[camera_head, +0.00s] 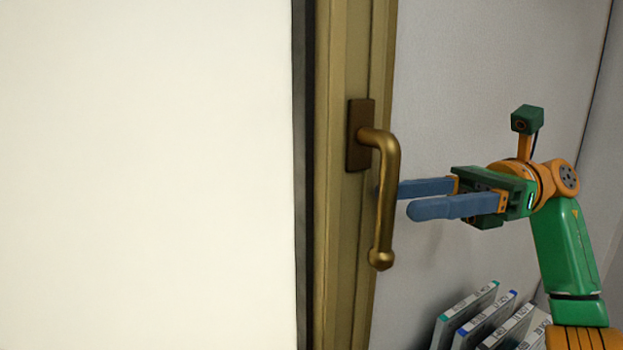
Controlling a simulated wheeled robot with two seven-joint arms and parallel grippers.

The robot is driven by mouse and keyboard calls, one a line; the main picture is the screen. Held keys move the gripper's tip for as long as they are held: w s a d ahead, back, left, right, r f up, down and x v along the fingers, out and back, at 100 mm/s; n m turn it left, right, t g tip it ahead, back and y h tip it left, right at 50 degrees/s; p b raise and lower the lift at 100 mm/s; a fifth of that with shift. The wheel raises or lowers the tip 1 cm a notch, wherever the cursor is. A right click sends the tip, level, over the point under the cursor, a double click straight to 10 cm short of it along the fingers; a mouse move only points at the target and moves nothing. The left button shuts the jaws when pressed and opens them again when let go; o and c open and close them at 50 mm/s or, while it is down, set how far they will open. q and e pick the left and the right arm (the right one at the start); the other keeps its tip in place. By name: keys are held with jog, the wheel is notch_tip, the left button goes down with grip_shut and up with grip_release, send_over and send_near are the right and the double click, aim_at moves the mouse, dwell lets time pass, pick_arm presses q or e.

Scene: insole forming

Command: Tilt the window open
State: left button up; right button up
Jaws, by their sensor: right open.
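The window handle (389,200) is a bronze lever on a dark plate, mounted on the window's brown-gold frame (339,270). Its grip hangs straight down, with a knob at the lower end. The window's pale pane (150,180) fills the left of the view, and the window looks closed. My right gripper (402,200) is open, with its two blue fingers pointing left toward the handle's grip. My left gripper is not in view.
Several binders or books (490,320) with white labelled spines stand at the lower right, below my right gripper. A grey wall (470,80) lies behind the gripper, with a corner at the far right. The space in front of the pane is clear.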

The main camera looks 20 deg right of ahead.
aim_at(378, 204)
jog(key=a, duration=0.6)
jog(key=shift+s+a+r, duration=0.15)
jog(key=shift+a, duration=0.2)
jog(key=shift+w+a, duration=0.25)
jog(key=shift+w, duration=0.05)
jog(key=shift+d, duration=0.1)
grip_shut()
dwell(0.7)
